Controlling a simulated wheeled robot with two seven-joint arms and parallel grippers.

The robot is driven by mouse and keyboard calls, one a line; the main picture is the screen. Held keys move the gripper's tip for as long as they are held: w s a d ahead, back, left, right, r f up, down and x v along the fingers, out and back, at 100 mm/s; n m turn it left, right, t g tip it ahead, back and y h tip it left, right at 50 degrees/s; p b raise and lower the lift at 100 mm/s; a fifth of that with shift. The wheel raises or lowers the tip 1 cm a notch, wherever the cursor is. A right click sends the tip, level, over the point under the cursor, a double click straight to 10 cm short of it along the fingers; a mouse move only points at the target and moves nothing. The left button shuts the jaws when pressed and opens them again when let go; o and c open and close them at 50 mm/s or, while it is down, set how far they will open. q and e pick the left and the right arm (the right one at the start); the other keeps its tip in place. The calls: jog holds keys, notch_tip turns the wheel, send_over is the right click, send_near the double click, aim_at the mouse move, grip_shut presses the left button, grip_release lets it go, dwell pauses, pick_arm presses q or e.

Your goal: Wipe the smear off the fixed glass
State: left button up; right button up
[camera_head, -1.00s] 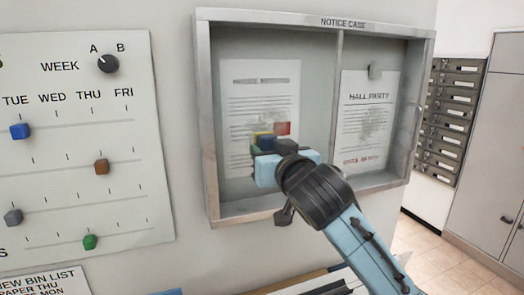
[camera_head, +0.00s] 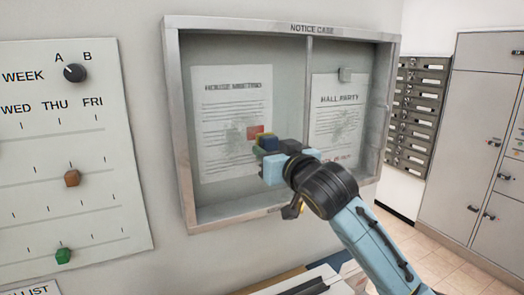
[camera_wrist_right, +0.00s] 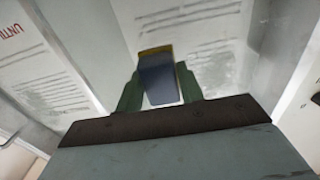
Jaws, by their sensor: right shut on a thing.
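The notice case (camera_head: 183,130) hangs on the wall with two glass panes. The left pane (camera_head: 288,80) covers a printed sheet with a small red square; a faint grey smudge (camera_head: 232,132) shows over its text. My right gripper (camera_head: 272,150) is shut on a blue block with a yellow edge (camera_wrist_right: 159,80), in front of the left sheet's lower right edge. I cannot tell whether the block touches the glass. My left gripper is out of view.
A week board with sliders (camera_head: 72,178) is on the wall at left. Metal mailboxes (camera_head: 415,120) and grey lockers (camera_head: 465,150) stand at right. Papers or folders (camera_head: 310,282) lie below the case. The case's metal frame sticks out around the panes.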

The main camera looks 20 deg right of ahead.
aim_at(219, 146)
jog(key=shift+d+r+p, duration=0.2)
jog(key=shift+r+p, duration=0.65)
jog(key=shift+p, duration=0.15)
jog(key=shift+s+a+f+p, duration=0.15)
jog(key=shift+a+p, duration=0.45)
jog(key=shift+a, duration=1.3)
jog(key=shift+a+p, duration=0.35)
jog(key=shift+a, duration=0.5)
jog(key=shift+a+p, duration=0.65)
jog(key=shift+a, duration=1.95)
